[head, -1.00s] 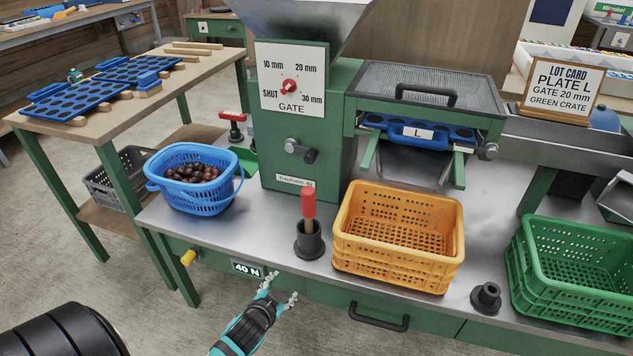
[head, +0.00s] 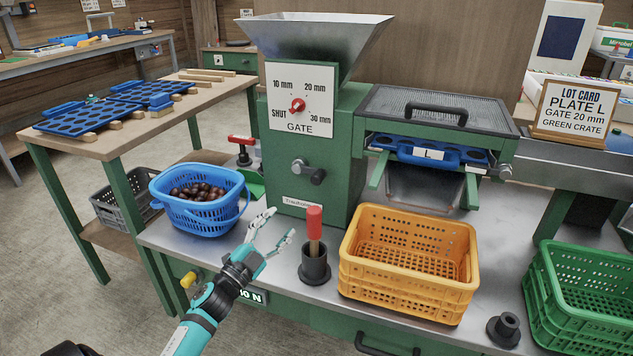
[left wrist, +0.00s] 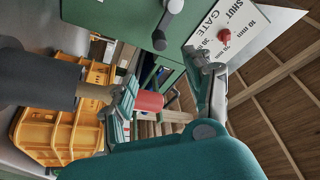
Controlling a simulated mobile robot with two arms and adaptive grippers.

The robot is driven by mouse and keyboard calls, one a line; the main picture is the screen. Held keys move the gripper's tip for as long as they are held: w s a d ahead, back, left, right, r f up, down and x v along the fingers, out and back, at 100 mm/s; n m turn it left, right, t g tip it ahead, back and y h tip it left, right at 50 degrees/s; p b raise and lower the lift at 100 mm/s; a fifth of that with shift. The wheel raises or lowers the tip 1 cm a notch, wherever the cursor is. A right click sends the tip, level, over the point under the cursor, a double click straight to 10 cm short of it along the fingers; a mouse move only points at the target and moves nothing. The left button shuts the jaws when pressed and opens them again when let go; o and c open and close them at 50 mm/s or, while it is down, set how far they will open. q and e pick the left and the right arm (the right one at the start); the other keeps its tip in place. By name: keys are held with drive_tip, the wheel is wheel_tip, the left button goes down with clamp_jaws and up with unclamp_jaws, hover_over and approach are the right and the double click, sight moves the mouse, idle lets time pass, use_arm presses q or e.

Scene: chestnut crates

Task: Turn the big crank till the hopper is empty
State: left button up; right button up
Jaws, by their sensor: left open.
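A crank (head: 317,176) with a dark knob is on the front of the green machine (head: 345,150); it also shows at the top of the left wrist view (left wrist: 172,22). The metal hopper (head: 315,40) sits on top; I cannot see what it holds. My left gripper (head: 278,225) is open and empty, over the bench front, below and left of the crank and apart from it. Its fingers (left wrist: 162,72) frame the red-handled tool (left wrist: 148,103) in the left wrist view, without a visible grip. My right gripper is out of view.
The red-handled tool stands in a black cup (head: 314,268) right of my gripper. A blue basket of chestnuts (head: 205,218) is at left. A yellow crate (head: 405,280) and green crate (head: 585,300) are at right. Blue plate L (head: 440,154) is under the grille. The gate dial (head: 298,105) is above.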

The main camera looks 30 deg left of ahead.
sight(314, 182)
use_arm(q)
drive_tip(key=b+x, duration=0.1)
drive_tip(key=x, duration=1.5)
drive_tip(key=shift+f, duration=0.1)
drive_tip(key=shift+w+b, duration=0.3)
drive_tip(key=shift+w, duration=0.2)
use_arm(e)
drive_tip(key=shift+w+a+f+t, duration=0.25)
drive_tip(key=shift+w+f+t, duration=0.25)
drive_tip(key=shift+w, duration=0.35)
use_arm(q)
clamp_jaws()
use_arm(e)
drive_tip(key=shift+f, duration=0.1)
